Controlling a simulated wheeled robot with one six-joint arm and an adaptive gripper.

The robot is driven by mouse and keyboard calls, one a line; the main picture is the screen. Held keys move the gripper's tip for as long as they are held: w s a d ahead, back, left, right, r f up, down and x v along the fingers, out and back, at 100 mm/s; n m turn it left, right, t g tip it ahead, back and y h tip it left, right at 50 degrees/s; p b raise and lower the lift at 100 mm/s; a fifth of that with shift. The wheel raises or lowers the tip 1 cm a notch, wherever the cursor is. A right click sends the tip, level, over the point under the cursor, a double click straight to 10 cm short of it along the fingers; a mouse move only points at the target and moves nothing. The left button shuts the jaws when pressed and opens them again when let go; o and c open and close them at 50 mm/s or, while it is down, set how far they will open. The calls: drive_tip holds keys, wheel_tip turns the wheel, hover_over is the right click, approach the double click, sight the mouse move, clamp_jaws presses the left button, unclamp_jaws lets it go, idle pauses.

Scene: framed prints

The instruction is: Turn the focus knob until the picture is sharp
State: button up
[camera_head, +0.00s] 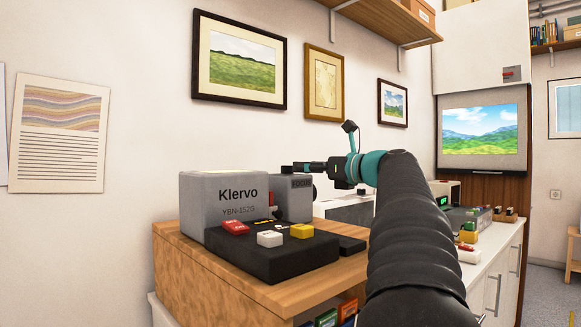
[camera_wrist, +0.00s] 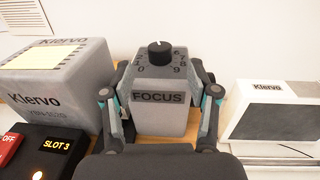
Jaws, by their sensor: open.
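The focus knob (camera_wrist: 160,52) is a black round knob with a small white mark at its far side. It sits on top of a grey box labelled FOCUS (camera_wrist: 165,115), ringed by numbers. In the head view the box (camera_head: 293,207) stands beside the larger Klervo unit. My gripper (camera_wrist: 160,70) is open, its two fingers apart on either side of the knob. In the head view my gripper (camera_head: 298,167) hovers over the box; whether it touches the knob cannot be told. The picture (camera_head: 480,131) on the far screen shows green hills, blue sky and clouds; fine sharpness is hard to judge.
The grey Klervo unit (camera_head: 225,205) with a black panel of red, white and yellow buttons (camera_head: 268,238) stands left of the focus box. A white Klervo box (camera_wrist: 282,110) is on its right. A wooden shelf (camera_head: 385,22) hangs above my arm. Framed prints hang behind.

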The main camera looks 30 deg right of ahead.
sight(287, 169)
drive_tip(key=x, duration=0.6)
drive_tip(key=shift+w, duration=0.3)
clamp_jaws()
